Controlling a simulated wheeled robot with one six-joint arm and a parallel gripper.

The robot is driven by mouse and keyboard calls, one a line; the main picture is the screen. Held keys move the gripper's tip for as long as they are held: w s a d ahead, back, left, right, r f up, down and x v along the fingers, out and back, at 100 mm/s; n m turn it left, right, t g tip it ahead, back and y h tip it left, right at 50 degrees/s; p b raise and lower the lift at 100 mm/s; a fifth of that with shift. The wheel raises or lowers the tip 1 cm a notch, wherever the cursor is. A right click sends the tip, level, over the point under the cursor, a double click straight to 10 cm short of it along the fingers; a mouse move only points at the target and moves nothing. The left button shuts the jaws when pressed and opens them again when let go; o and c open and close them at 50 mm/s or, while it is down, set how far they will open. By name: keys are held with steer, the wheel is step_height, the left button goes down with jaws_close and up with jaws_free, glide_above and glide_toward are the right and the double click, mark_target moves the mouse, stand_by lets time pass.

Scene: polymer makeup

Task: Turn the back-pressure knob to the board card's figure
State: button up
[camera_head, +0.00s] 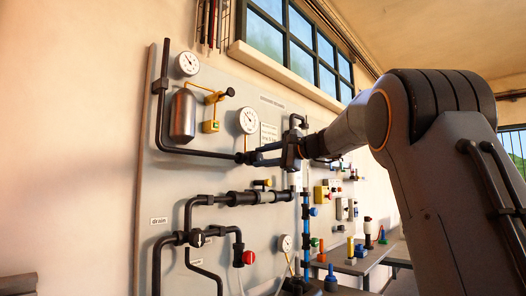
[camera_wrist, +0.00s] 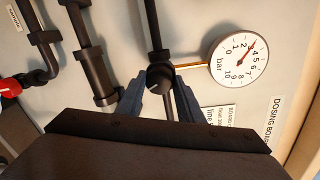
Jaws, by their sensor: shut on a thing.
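The black back-pressure knob (camera_wrist: 160,76) sits on a dark pipe in the wrist view, with a pale mark on its face. My gripper (camera_wrist: 158,88) is shut on it, one blue-grey finger on each side. In the head view my gripper (camera_head: 252,157) reaches the knob (camera_head: 240,158) from the right. The round white bar gauge (camera_wrist: 239,58) is beside the knob; its needle points near the 4. The same gauge (camera_head: 249,120) shows above the knob in the head view. The board card (camera_wrist: 217,114) is partly hidden by my gripper, its figure unreadable.
A grey panel (camera_head: 170,190) carries pipes, a metal tank (camera_head: 183,115), another gauge (camera_head: 187,64) and a red knob (camera_head: 249,258). Dark pipes run close below my gripper. A bench (camera_head: 372,258) with small coloured fittings stands to the right.

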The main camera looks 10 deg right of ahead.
steer(key=m+p, duration=0.4)
steer(key=m, duration=0.1)
steer(key=shift+d+r, duration=0.15)
steer(key=shift+m+y+p, duration=0.4)
steer(key=shift+m+p, duration=0.8)
steer(key=shift+m, duration=0.4)
steer(key=shift+w+f+m, duration=0.1)
steer(key=shift+f+m, duration=0.1)
steer(key=shift+m, duration=0.1)
steer(key=o, duration=1.1)
steer(key=shift+c, duration=0.2)
steer(key=b+v, duration=0.2)
steer(key=v, duration=0.5)
steer(key=shift+s+d, duration=0.25)
steer(key=shift+d, duration=0.05)
